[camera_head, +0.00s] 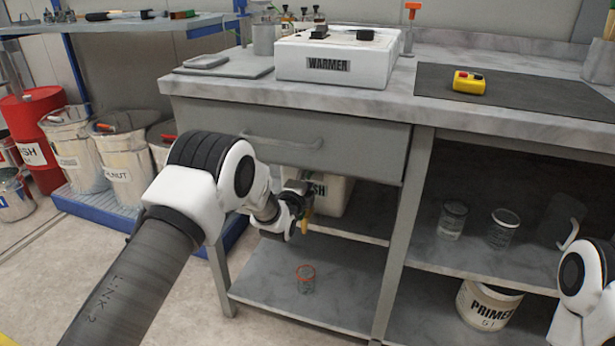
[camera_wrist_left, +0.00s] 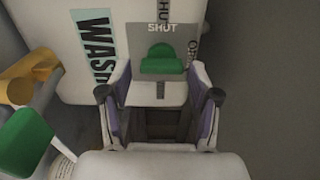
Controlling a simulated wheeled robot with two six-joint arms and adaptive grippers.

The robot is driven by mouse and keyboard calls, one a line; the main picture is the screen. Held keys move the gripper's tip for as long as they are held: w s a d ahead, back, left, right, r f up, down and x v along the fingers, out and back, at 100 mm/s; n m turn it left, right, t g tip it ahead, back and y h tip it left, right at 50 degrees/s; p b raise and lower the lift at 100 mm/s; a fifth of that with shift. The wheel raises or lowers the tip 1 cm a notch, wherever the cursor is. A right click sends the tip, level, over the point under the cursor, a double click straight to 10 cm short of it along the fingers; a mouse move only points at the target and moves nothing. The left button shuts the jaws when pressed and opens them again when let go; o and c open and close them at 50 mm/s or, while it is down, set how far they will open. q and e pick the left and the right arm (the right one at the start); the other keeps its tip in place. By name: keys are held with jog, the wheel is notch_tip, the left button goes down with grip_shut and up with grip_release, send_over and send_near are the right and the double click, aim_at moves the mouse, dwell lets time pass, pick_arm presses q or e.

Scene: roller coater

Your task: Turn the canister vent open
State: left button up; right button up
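The white canister (camera_head: 332,200) stands on the upper shelf under the bench drawer, partly hidden behind my left gripper in the head view. Its "WASH" label shows in the left wrist view (camera_wrist_left: 93,55). A green vent knob (camera_wrist_left: 162,58) sits on a grey plate (camera_wrist_left: 137,38) with "SHUT" above it and a partly hidden "OP…" at its right. My left gripper (camera_wrist_left: 160,108) is open, its fingers apart and pointing at the knob. Whether they touch it I cannot tell. My left gripper in the head view (camera_head: 305,203) is at the canister's front. My right gripper is out of view.
A yellow pipe (camera_wrist_left: 30,78) and a larger green handle (camera_wrist_left: 28,140) are left of the left gripper in the wrist view. The drawer front (camera_head: 290,138) is above the arm.

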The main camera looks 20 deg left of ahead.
pick_arm(q)
jog(key=shift+s, duration=0.1)
jog(key=s, duration=1.1)
jog(key=shift+s+a, duration=0.2)
jog(key=shift+s, duration=0.2)
jog(key=s+a+f+n+g, duration=0.15)
jog(key=s+f+g, duration=0.25)
jog(key=s+f, duration=0.55)
jog(key=s+f+n+g, duration=0.2)
jog(key=s+f+g, duration=0.35)
jog(key=f, duration=0.75)
jog(key=s+f+n+g, duration=0.25)
jog(key=s+n, duration=0.25)
jog(key=s, duration=0.5)
jog(key=s+f+n+g, duration=0.25)
jog(key=s+n, duration=0.25)
jog(key=s, duration=0.4)
jog(key=s+f+n+g, duration=0.2)
jog(key=s+n+g, duration=0.2)
jog(key=s, duration=0.6)
notch_tip(320, 180, up, 33)
jog(key=n+p, duration=0.1)
jog(key=p, duration=3.2)
jog(key=shift+w+r+y, duration=0.15)
jog(key=shift+w+y, duration=0.05)
jog(key=shift+y, duration=0.1)
